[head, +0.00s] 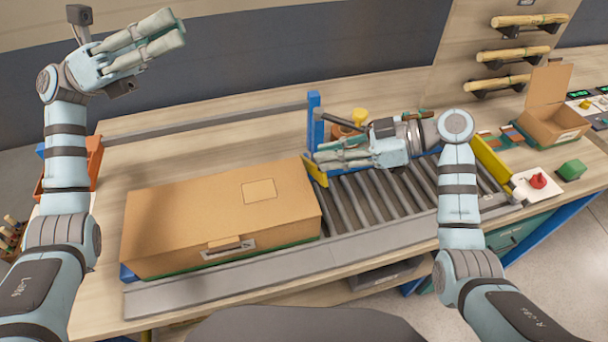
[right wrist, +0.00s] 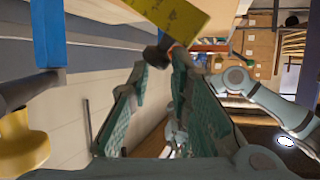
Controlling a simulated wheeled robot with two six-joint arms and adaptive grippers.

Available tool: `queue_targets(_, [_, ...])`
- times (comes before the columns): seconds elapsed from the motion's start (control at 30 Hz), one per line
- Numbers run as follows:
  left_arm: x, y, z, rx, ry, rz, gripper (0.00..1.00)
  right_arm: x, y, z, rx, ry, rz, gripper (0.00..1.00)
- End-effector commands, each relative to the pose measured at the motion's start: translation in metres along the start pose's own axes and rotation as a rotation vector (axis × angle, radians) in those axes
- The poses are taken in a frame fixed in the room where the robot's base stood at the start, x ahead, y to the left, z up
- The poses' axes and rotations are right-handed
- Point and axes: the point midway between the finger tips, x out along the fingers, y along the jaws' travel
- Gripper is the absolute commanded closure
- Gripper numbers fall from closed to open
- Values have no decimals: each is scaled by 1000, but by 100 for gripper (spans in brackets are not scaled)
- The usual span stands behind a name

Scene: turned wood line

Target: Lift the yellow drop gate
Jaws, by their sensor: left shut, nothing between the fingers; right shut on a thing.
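The yellow drop gate (head: 316,172) stands across the roller conveyor, right by the right end of the large cardboard box (head: 225,215). In the right wrist view the yellow plate (right wrist: 172,16) is tilted at the top, with a dark handle (right wrist: 157,54) on its near side. My right gripper (head: 318,159) comes from the right and is shut on the gate's handle; its fingertips (right wrist: 166,64) meet at the handle. The gate's lower edge is hard to make out in the head view. My left gripper (head: 178,31) is raised at the upper left, shut and empty.
A blue post (head: 314,118) stands behind the gate. Rollers (head: 370,200) run right to a second yellow plate (head: 491,161). A red button (head: 538,181), a green block (head: 572,170) and a small open box (head: 552,120) are further right. An orange bin (head: 92,160) is left.

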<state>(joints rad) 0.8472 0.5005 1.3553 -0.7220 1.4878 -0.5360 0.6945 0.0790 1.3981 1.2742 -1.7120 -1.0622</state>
Motion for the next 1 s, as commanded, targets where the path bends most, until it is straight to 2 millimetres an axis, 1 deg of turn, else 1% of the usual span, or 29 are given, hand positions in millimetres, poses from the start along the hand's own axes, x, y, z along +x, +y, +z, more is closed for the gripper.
queue_targets(0.03, [0, 29, -54, -55, 83, 86, 100, 0, 2, 5, 9, -10, 8, 100])
queue_targets(0.07, [-1, 44, -87, -87, 136, 143, 100, 0, 2, 5, 9, -10, 9, 100])
queue_targets(0.1, [-5, 61, -128, -126, 203, 212, 100, 0, 2, 5, 9, -10, 9, 100])
queue_targets(0.17, [-12, 78, -183, -176, 294, 303, 100, 0, 2, 5, 9, -10, 8, 100])
queue_targets(0.2, [-17, 85, -214, -204, 346, 353, 100, 0, 2, 5, 9, -10, 8, 100])
queue_targets(0.3, [-29, 94, -267, -253, 440, 442, 100, 0, 2, 5, 9, -10, 8, 100])
queue_targets(0.4, [-34, 98, -291, -273, 482, 483, 100, 0, 2, 5, 9, -10, 8, 100])
queue_targets(0.47, [-32, 100, -296, -277, 490, 491, 100, 0, 2, 5, 9, -10, 8, 100])
queue_targets(0.53, [-26, 103, -300, -277, 489, 491, 100, 0, 2, 5, 8, -10, 8, 100])
queue_targets(0.67, [-7, 112, -312, -277, 487, 489, 100, 0, 2, 5, 8, -10, 7, 100])
queue_targets(0.97, [43, 137, -343, -277, 486, 489, 100, 1, 2, 5, 8, -10, 7, 100])
queue_targets(1.0, [42, 139, -332, -271, 489, 493, 100, 1, 2, 5, 8, -10, 7, 100])
